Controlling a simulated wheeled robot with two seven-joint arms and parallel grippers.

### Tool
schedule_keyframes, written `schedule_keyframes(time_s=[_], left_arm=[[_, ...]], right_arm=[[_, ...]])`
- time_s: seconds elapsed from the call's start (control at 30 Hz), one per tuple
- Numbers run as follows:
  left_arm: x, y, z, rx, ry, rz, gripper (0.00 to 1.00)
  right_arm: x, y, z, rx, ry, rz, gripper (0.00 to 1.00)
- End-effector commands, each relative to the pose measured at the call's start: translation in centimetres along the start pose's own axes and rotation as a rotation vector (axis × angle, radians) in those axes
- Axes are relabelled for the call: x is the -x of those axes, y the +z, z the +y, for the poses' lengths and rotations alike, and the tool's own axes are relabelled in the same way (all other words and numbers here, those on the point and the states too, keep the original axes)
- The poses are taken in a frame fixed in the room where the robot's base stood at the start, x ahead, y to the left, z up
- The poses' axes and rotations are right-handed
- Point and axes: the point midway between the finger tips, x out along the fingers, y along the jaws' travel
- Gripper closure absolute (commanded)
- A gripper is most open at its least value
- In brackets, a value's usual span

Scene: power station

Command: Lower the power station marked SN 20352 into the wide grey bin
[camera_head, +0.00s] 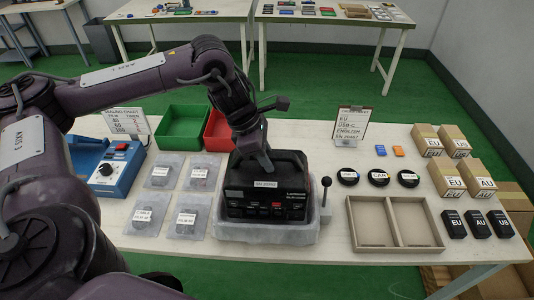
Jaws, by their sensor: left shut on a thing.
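The black power station (262,201) is upright near the front middle of the table. Its white label seems to read SN 20352, though the print is small. My left gripper (259,165) comes down from above and is shut on the top of the station, at its handle. A pale grey bin (265,235) is directly under and around the base of the station. Its front wall and corners show, but the station hides its inside. I cannot tell whether the station touches the bin's floor. My right gripper is not in view.
A lever with a black knob (326,190) stands close to the bin's right side. A divided tray (395,246) is further right. Bagged parts (188,216) lie to the left. Green (183,128) and red (218,131) bins stand behind. A sign (350,128) stands behind right.

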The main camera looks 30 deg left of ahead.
Motion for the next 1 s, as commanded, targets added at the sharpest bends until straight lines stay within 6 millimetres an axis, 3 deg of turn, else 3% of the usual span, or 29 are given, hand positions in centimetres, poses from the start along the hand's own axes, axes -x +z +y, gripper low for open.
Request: schedule_keyframes(time_s=[0.5, 1.0], left_arm=[[-4.2, -1.4, 0.2, -0.003, 0.007, -0.012, 1.0], [-4.8, -1.7, 0.2, -0.004, 0.008, -0.011, 1.0]], right_arm=[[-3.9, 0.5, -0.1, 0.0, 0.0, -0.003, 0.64], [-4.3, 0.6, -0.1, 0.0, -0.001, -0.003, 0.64]])
